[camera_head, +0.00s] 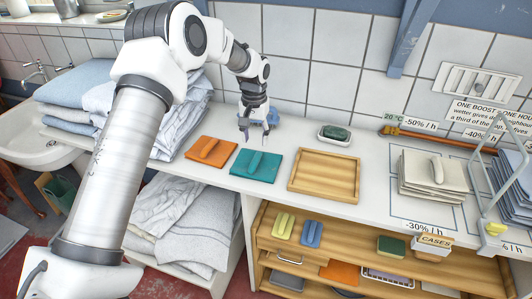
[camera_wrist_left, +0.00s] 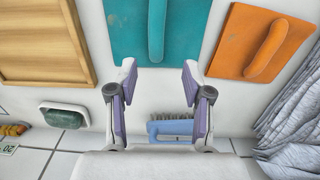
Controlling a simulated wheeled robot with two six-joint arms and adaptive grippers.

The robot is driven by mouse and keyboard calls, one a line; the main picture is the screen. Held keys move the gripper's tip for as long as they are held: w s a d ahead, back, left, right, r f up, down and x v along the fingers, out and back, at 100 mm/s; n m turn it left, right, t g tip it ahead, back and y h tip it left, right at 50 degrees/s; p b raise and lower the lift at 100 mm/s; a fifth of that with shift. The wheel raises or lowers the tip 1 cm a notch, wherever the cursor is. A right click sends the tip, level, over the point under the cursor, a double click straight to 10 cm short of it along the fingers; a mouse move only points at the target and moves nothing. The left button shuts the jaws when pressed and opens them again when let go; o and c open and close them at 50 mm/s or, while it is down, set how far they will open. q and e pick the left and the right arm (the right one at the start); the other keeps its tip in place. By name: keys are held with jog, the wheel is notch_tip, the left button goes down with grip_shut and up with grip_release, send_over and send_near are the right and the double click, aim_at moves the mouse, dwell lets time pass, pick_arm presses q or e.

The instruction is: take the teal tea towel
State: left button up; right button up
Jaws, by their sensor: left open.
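The teal tea towel (camera_head: 244,169) lies flat on the white counter, with a raised teal roll along its middle. In the left wrist view the teal towel (camera_wrist_left: 128,30) is at the top centre, just beyond my fingertips. My left gripper (camera_head: 244,136) is open and empty above the counter, behind the towel's far edge. My right gripper is not in view.
An orange piece (camera_head: 222,151) with a similar roll lies left of the towel, and a wooden tray (camera_head: 326,196) right of it. A blue brush (camera_wrist_left: 170,128) and a soap dish (camera_head: 335,140) stand by the tiled wall. Folded linens (camera_head: 175,125) are piled at left.

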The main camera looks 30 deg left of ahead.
aim_at(256, 158)
pick_arm(q)
jog(key=shift+s+d+f+p, duration=0.25)
jog(key=shift+s+f+p, duration=0.1)
jog(key=shift+s+f, duration=0.15)
jog(key=shift+s+d+f+p, duration=0.2)
jog(key=shift+s+f+p, duration=0.15)
jog(key=shift+f, duration=0.2)
jog(key=f, duration=0.4)
jog(key=shift+w+a+f+p, duration=0.1)
jog(key=shift+w+f+p, duration=0.2)
jog(key=shift+w+p, duration=0.1)
jog(key=shift+s+r, duration=0.1)
jog(key=shift+s, duration=0.05)
jog(key=shift+r, duration=0.1)
jog(key=c, duration=0.5)
grip_shut()
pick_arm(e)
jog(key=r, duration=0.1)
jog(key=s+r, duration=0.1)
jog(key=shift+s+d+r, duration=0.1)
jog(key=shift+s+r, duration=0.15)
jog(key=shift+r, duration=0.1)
